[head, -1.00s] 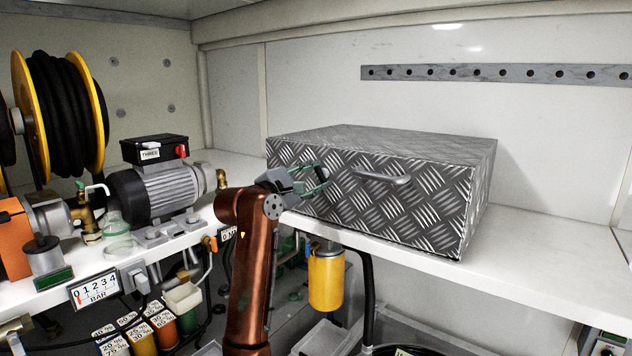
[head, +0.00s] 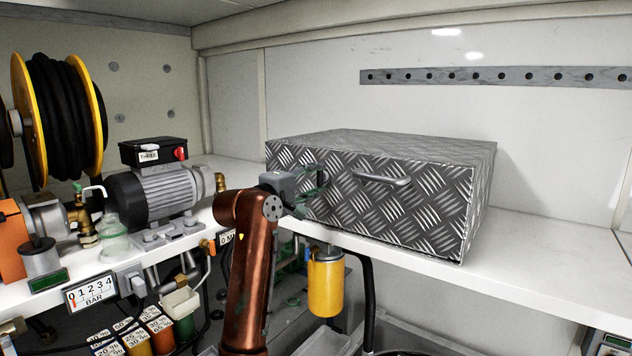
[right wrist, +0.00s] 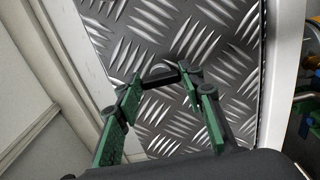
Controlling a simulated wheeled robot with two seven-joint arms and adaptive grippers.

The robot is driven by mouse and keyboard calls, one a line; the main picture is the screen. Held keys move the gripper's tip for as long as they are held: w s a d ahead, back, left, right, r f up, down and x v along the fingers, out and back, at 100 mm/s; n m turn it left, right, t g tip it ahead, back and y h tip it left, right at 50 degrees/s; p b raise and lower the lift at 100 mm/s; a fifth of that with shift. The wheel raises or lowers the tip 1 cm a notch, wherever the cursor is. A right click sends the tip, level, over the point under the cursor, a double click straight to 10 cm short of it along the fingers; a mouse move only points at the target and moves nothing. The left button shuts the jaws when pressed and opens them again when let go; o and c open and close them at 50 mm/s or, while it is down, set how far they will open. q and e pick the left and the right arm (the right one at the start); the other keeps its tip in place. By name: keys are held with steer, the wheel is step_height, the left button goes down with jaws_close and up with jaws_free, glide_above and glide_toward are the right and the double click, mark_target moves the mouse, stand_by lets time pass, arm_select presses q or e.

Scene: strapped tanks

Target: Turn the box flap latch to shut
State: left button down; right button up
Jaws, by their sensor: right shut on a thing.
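The box (head: 400,210) is grey diamond-plate metal and stands on the white shelf, with a bar handle (head: 382,179) on its front. My right gripper (head: 318,190) is at the left part of the box front, left of the handle. In the right wrist view, its green fingers (right wrist: 160,82) are closed on a small dark latch (right wrist: 160,76) against the patterned plate. A grey rounded piece shows just beyond the fingertips. In the head view the gripper hides the latch, so its turn angle is hard to tell. My left gripper is not in view.
A motor pump (head: 165,195) with a black switch box and a hose reel (head: 60,115) stand to the left. A yellow canister (head: 326,285) hangs below the shelf edge. The shelf (head: 550,260) right of the box is clear.

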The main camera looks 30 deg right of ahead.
stand_by(0.4)
steer(key=o, duration=1.2)
steer(key=shift+c, duration=0.2)
steer(key=shift+a, duration=0.1)
steer(key=v, duration=1.2)
